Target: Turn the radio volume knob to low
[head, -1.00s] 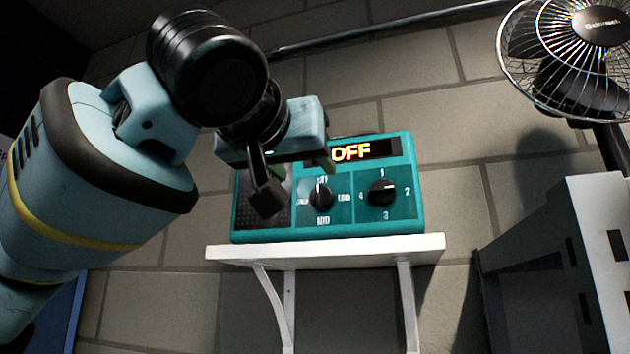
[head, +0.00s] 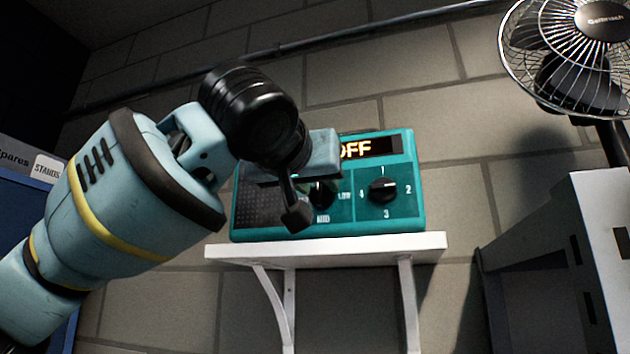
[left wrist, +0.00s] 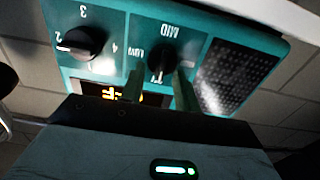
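The teal radio (head: 412,224) stands on a white wall shelf, with its lit display (head: 384,147) partly hidden and reading "OFF". Its volume knob (head: 322,194), marked LOW on the right and MID below, is black and partly hidden by my left gripper (head: 304,208). In the left wrist view the radio is upside down. The volume knob (left wrist: 162,56) shows there just beyond and between the two finger ends of my left gripper (left wrist: 160,80). The fingers are apart with nothing between them that I can see; contact with the knob cannot be told. My right gripper is out of view.
A second knob (head: 383,190), numbered 1 to 4, sits to the right on the radio. The white shelf (head: 330,246) is under it. A fan (head: 580,60) and a pale slotted box (head: 590,250) are at the right. Bare wall lies between.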

